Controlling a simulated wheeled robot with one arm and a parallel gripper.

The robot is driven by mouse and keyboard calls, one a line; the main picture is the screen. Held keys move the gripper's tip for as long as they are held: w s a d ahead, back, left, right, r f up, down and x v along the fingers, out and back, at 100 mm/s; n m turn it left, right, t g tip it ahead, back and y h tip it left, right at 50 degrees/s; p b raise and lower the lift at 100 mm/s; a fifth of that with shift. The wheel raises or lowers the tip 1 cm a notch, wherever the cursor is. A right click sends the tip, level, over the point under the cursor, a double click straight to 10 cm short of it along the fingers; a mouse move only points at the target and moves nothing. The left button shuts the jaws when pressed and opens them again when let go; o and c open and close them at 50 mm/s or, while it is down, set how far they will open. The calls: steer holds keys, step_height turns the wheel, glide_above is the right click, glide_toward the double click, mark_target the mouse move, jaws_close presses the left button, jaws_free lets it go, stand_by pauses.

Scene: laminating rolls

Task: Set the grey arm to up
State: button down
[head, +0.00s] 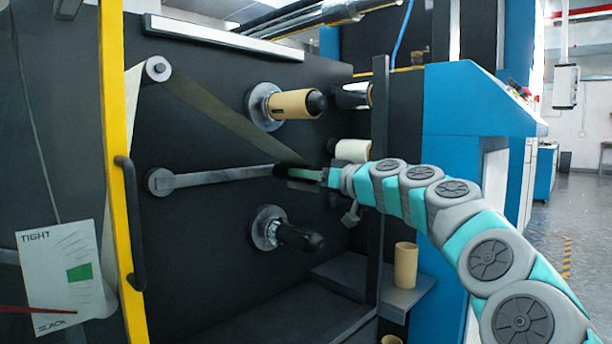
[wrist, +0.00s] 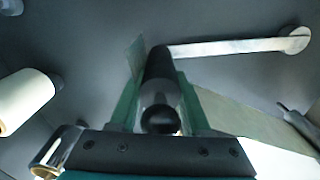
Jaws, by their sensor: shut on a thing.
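The grey arm (head: 222,177) is a flat bar on the dark machine panel. It runs from a round pivot (head: 160,181) on the left, almost level and tilted slightly up to the right. At its right end is a black roller-like handle (head: 290,171). My gripper (head: 308,175) is shut on this handle. In the wrist view the black handle (wrist: 158,75) sits between the green fingers of my gripper (wrist: 160,98), and the grey arm (wrist: 235,46) runs off to its pivot at right.
A dark web (head: 225,118) slants from a small upper roller (head: 158,69) to the handle. A spindle with a tan core (head: 290,104) is above, a bare black spindle (head: 290,236) below. A dark post (head: 379,190) stands close by my arm. A TIGHT/SLACK card (head: 62,275) has a red needle near SLACK.

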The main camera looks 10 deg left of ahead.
stand_by(0.5)
steer(key=shift+w+r+b, duration=0.1)
steer(key=shift+r+b, duration=0.25)
step_height(320, 180, up, 3)
steer(key=shift+f+n+b, duration=0.1)
steer(key=shift+n+b, duration=0.4)
steer(key=shift+n, duration=0.2)
step_height(320, 180, up, 7)
steer(key=s+a+n, duration=0.1)
steer(key=n, duration=0.2)
steer(key=shift+s+p, duration=0.35)
steer(key=shift+a, duration=0.1)
steer(key=c, duration=0.6)
jaws_free()
steer(key=shift+s, duration=0.1)
